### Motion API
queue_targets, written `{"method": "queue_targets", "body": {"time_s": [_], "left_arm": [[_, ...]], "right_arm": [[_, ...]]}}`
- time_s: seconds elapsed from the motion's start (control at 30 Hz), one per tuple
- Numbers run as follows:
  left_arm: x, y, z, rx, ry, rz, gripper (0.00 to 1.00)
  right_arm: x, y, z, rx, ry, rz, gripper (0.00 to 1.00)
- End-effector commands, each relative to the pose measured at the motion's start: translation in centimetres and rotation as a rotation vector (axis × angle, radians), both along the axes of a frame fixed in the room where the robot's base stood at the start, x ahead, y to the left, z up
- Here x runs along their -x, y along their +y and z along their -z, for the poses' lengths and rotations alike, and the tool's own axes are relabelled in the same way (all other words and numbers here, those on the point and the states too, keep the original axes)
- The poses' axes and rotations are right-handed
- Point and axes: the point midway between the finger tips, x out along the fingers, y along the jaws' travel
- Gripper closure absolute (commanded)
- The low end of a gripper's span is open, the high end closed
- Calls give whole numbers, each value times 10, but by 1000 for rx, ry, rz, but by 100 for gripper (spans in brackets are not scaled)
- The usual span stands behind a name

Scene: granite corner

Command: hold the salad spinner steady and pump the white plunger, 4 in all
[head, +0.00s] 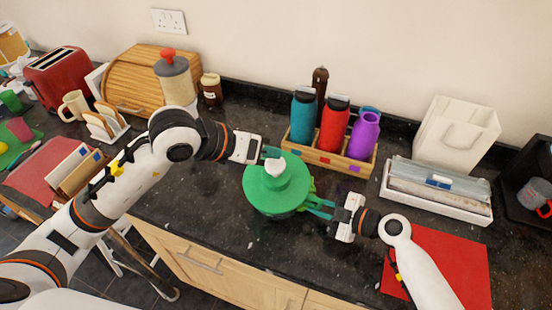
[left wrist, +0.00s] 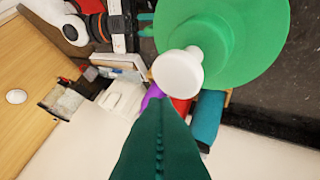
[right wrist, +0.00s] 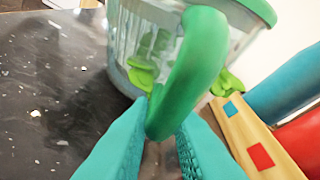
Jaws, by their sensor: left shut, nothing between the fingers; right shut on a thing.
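The salad spinner stands on the dark granite counter, with a green lid (head: 268,195), a white plunger (head: 275,165) on top and a clear bowl (right wrist: 135,45) with green leaves inside. My left gripper (head: 268,153) is shut and empty at the plunger, above the lid. In the left wrist view the white plunger (left wrist: 178,73) stands up from the lid just beyond the fingertips; I cannot tell whether they touch it. My right gripper (head: 318,207) is shut on the spinner's green handle (right wrist: 188,75) at the bowl's side.
A wooden rack (head: 300,142) with teal, red (head: 334,124) and purple bottles stands close behind the spinner. A white tray (head: 440,204) and a red mat (head: 440,262) lie to the right. The counter left of the spinner is clear.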

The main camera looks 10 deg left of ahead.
Motion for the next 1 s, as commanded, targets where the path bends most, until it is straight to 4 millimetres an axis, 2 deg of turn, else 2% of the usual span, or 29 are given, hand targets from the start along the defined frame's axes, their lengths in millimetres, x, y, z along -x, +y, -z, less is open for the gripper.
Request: {"method": "queue_targets", "body": {"time_s": [0.5, 1.0], "left_arm": [[9, -2, -45, 1, -5, 2, 100], [10, -1, -49, 1, -1, 1, 100]], "right_arm": [[0, -1, 2, 5, -1, 2, 100], [0, -1, 2, 5, -1, 1, 100]]}}
